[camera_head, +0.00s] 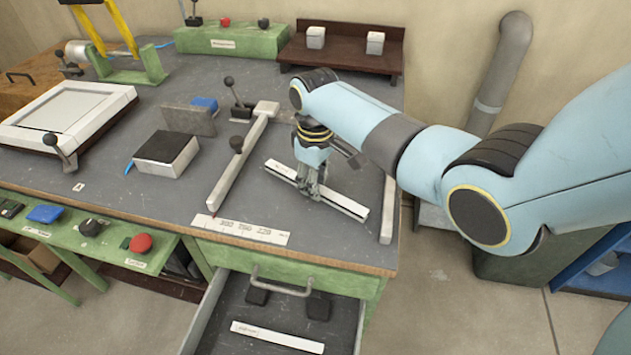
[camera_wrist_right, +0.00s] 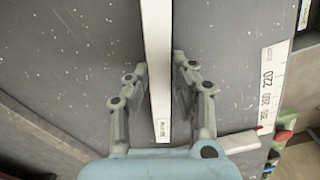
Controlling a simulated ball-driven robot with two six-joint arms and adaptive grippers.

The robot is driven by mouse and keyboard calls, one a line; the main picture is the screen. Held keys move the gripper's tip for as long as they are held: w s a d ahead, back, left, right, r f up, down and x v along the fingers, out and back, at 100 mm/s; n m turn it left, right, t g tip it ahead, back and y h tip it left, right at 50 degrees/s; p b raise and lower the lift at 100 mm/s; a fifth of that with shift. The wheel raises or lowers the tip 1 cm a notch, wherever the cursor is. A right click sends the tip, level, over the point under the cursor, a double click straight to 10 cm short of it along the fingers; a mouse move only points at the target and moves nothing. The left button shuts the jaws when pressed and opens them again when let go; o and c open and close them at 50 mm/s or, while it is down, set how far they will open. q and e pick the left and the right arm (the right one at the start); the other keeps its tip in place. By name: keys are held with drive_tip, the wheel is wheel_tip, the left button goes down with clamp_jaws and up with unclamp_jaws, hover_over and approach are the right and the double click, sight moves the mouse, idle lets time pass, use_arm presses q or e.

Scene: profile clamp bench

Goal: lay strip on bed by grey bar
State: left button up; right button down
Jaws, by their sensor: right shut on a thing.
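A long white strip (camera_head: 345,203) with a small label lies slantwise at the front right of the dark bench top. My right gripper (camera_head: 311,184) is over it and shut on it. In the right wrist view the strip (camera_wrist_right: 156,50) runs between the two fingers of my gripper (camera_wrist_right: 160,75). It is very low over the dark surface; I cannot tell whether it touches. A light grey bar (camera_head: 235,172) with a dark knob lies to its left, apart from it. Another grey bar (camera_head: 388,210) stands at the bench's right edge. My left gripper is not in view.
A printed scale (camera_head: 240,229) lies at the front edge. Below, an open drawer (camera_head: 208,310) holds another white strip (camera_head: 277,337). A dark block (camera_head: 167,152) and a white-framed panel (camera_head: 68,117) stand left. A brown shelf (camera_head: 340,55) with two white blocks is behind.

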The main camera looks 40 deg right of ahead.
drive_tip(key=shift+f, duration=0.15)
drive_tip(key=c, duration=1.1)
unclamp_jaws()
drive_tip(key=shift+c, duration=0.2)
wheel_tip(320, 180, up, 12)
drive_tip(key=shift+r, duration=0.2)
drive_tip(key=shift+p, duration=0.3)
